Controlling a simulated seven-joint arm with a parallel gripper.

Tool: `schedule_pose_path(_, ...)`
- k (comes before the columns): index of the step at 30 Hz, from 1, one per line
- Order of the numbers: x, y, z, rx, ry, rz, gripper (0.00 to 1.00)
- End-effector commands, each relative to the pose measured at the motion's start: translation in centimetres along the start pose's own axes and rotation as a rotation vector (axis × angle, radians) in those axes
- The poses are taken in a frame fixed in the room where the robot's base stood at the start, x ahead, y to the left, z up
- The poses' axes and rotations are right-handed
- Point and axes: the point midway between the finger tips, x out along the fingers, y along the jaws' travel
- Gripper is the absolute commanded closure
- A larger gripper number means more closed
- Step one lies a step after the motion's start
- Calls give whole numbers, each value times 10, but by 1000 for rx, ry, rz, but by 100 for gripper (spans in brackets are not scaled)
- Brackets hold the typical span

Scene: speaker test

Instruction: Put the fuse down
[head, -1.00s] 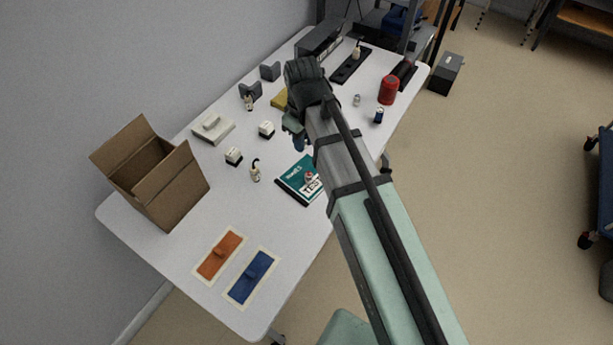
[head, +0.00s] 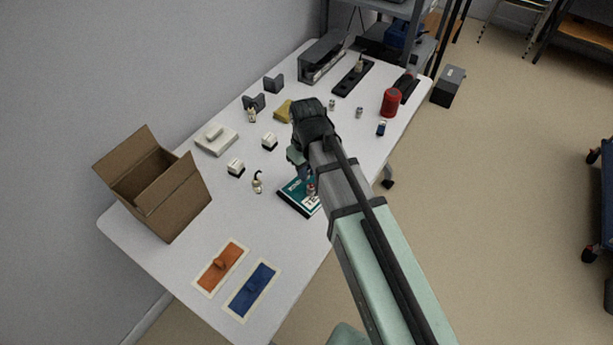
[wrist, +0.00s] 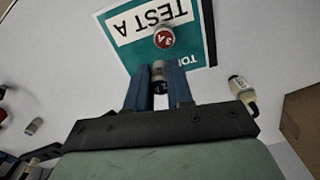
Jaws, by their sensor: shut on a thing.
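My gripper (wrist: 158,74) is shut on the fuse (wrist: 158,68), a small grey metallic cylinder between the two blue fingers in the wrist view. The fuse is over or beside the edge of the teal and white TEST A board (wrist: 120,48); I cannot tell whether it touches anything. A red-topped cylinder (wrist: 164,38) with white marking is on the board just beyond the fuse. In the head view the board (head: 290,200) lies near the table's right edge, with the red-topped cylinder (head: 311,189) on it. My gripper there (head: 304,176) is just above the board's far side, and the held fuse is hidden.
A pale object with a black hook (head: 257,184) stands left of the board. White blocks (head: 236,168), a cardboard box (head: 165,195) and orange (head: 221,265) and blue (head: 254,286) pads are further left and in front. Bare tabletop lies between the board and the pads.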

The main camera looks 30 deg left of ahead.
Motion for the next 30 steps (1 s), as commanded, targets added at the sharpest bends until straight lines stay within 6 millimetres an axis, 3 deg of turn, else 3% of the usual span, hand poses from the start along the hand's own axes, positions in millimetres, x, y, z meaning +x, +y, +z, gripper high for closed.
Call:
schedule_pose_path(9,31,0,0,0,-1,0,100)
schedule_pose_path(22,36,0,0,0,0,0,100)
schedule_pose_path(23,36,0,0,0,0,0,77)
schedule_pose_path(30,35,0,0,0,0,0,54)
